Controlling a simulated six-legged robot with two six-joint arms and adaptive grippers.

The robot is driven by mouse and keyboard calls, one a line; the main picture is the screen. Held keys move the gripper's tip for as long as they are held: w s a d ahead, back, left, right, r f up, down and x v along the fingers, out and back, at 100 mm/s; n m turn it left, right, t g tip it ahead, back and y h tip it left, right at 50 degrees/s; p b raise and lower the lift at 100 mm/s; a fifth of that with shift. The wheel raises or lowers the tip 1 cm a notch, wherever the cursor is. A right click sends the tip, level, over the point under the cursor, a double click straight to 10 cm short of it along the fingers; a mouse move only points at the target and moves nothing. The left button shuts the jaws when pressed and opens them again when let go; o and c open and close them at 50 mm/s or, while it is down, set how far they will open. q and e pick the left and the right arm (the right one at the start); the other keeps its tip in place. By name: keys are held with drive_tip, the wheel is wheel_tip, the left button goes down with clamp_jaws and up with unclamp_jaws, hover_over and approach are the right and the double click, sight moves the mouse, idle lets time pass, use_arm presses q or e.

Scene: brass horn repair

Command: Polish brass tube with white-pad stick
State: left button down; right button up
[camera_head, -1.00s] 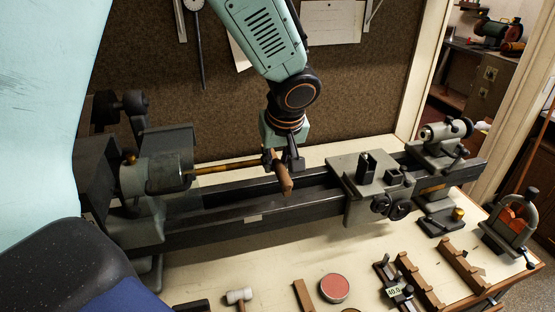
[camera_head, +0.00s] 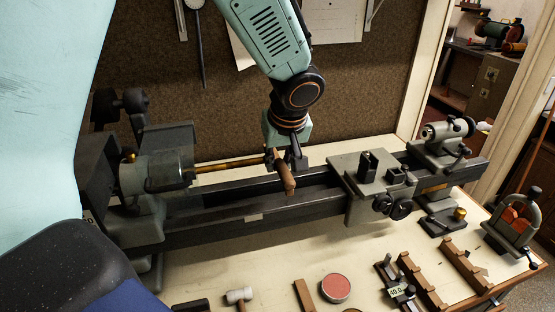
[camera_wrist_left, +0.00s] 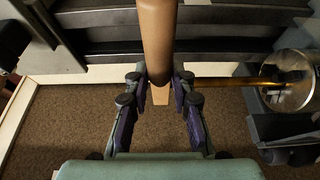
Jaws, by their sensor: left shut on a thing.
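The brass tube (camera_head: 228,164) is held level in the lathe chuck (camera_head: 150,172) and points right along the bed. It also shows in the left wrist view (camera_wrist_left: 238,81). My left gripper (camera_head: 285,158) is shut on a brown wooden stick (camera_head: 286,180) at the tube's free end. In the left wrist view the stick (camera_wrist_left: 158,40) runs between the fingers (camera_wrist_left: 159,86). I cannot make out a white pad on it, and I cannot tell whether it touches the tube. My right gripper is not in view.
The lathe carriage (camera_head: 370,185) and tailstock (camera_head: 440,143) stand to the right. A red round tin (camera_head: 336,287), a small mallet (camera_head: 239,295), a digital gauge (camera_head: 397,287) and wooden racks (camera_head: 420,280) lie on the front of the bench. A brown board is behind.

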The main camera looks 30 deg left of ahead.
use_arm(q)
drive_tip(key=shift+w, duration=0.15)
drive_tip(key=shift+s+a, duration=0.1)
drive_tip(key=shift+s, duration=0.3)
drive_tip(key=shift+w+f+b, duration=0.15)
drive_tip(key=shift+w+b, duration=0.1)
drive_tip(key=shift+b, duration=0.1)
drive_tip(key=shift+s, duration=0.3)
drive_tip(key=shift+w, duration=0.3)
drive_tip(key=shift+s+b, duration=0.1)
drive_tip(key=shift+b, duration=0.25)
drive_tip(key=shift+s+f+b, duration=0.15)
drive_tip(key=shift+s+b, duration=0.05)
drive_tip(key=shift+b, duration=0.2)
idle(0.6)
drive_tip(key=shift+w, duration=0.2)
idle(0.4)
